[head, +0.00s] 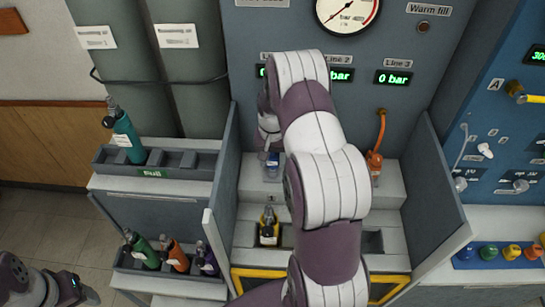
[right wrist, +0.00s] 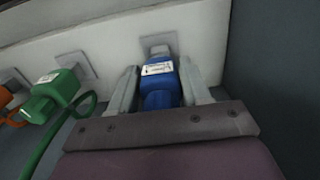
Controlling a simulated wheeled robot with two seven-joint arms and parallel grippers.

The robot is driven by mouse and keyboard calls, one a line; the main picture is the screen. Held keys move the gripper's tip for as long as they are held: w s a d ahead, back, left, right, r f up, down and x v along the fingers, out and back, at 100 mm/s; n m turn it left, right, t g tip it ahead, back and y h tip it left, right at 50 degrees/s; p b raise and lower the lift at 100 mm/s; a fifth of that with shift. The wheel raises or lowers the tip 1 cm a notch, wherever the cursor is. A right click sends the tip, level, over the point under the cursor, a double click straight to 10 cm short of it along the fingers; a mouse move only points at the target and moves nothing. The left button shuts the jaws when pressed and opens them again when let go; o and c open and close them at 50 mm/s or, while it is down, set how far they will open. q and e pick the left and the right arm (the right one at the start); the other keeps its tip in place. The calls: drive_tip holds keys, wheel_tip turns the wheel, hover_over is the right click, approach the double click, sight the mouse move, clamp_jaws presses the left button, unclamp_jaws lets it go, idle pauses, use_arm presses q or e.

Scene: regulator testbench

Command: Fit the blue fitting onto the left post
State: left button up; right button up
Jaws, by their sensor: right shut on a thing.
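The blue fitting (right wrist: 160,85) with a white label sits between the two fingers of my right gripper (right wrist: 160,90), which is shut on it. In the right wrist view it stands in front of a grey square plate (right wrist: 157,42) on the pale surface. I cannot tell whether it is seated on a post; the post itself is hidden. In the head view the right gripper (head: 271,150) is over the left bay of the bench, with a bit of the blue fitting (head: 273,160) showing below it. My left gripper (head: 85,295) is at the bottom left corner, partly cut off.
A green fitting (right wrist: 55,95) with a green hose is beside the blue one. An orange fitting (head: 375,160) hangs under Line 3. Grey side panels (head: 222,165) flank the bay.

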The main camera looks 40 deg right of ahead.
drive_tip(key=shift+f+b, duration=0.7)
drive_tip(key=shift+f, duration=0.45)
drive_tip(key=o, duration=1.3)
wheel_tip(320, 180, up, 12)
drive_tip(key=shift+f+b, duration=0.25)
drive_tip(key=shift+b, duration=0.75)
drive_tip(key=shift+r, duration=0.6)
